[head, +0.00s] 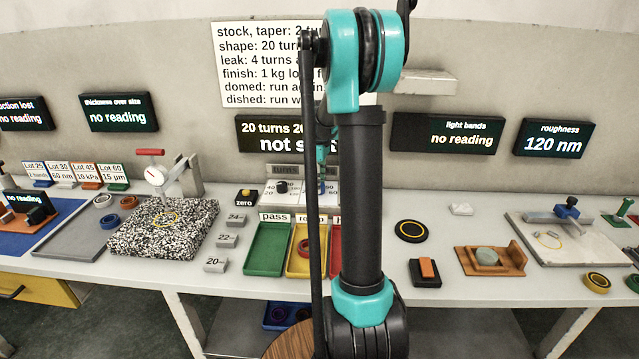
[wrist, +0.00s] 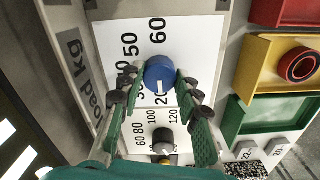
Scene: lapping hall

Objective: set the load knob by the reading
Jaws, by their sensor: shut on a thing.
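The blue load knob (wrist: 160,74) sits on a white dial plate printed with numbers such as 20, 50 and 60; "load kg" is on the panel's edge. My gripper (wrist: 156,80) is shut on it, a green finger at each side. Its white mark faces the 20 side in the wrist view. In the head view my arm partly hides the blue knob (head: 322,187). The roughness display (head: 555,138) reads 120 nm. The wall chart (head: 265,60) says "finish: 1 kg lo…", partly hidden.
A partly hidden display (head: 262,133) shows "20 turns 20…" and "not s…". Green pass (head: 266,270), yellow and red trays stand in front of the panel. A speckled plate (head: 125,235) with a dial gauge is on the left. A sample holder (head: 465,262) is on the right.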

